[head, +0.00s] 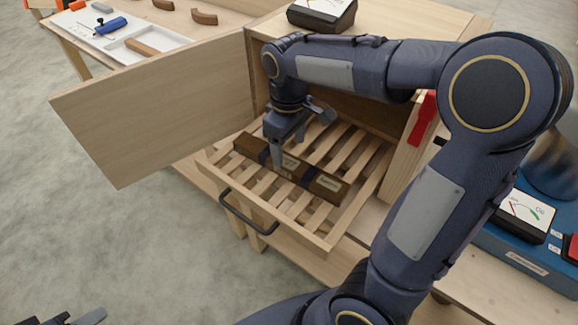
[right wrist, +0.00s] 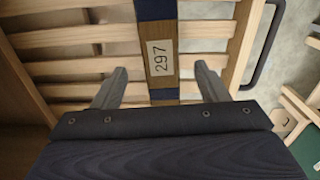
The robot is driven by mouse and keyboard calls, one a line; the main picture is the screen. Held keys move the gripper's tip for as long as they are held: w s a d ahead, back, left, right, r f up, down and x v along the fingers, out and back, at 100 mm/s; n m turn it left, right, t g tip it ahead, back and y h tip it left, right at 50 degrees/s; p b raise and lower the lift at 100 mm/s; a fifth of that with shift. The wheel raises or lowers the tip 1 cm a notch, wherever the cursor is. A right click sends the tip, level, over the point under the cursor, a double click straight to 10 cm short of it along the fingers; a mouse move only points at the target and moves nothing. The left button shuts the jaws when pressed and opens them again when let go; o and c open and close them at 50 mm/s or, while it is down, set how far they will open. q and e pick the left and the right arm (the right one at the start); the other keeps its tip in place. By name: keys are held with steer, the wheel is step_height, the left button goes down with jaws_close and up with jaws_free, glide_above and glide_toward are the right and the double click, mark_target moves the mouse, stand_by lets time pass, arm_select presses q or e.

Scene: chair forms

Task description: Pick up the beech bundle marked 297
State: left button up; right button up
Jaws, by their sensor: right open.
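The beech bundle marked 297 (head: 322,184) is a long brown block with dark bands. It lies across a pulled-out slatted rack (head: 318,238). In the right wrist view the bundle (right wrist: 163,88) runs up the picture, and its pale label reading 297 (right wrist: 160,57) is legible. My right gripper (head: 299,136) is over the bundle's middle, pointing down. In the right wrist view its open fingers (right wrist: 160,75) stand either side of the bundle with gaps on both sides. My left gripper (head: 82,318) shows only in part at the bottom left edge.
The rack slides out of a wooden cabinet (head: 462,22) with its door (head: 155,105) swung open to the left. A black handle (head: 247,214) is on the rack's front. A red tag (head: 422,118) hangs at the opening's right. A blue case (head: 525,262) stands right.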

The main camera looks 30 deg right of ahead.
mark_target(288, 162)
step_height(288, 162, down, 6)
steer(key=shift+w+a+f, duration=0.1)
steer(key=shift+f, duration=0.05)
steer(key=shift+c, duration=0.2)
steer(key=c, duration=1.2)
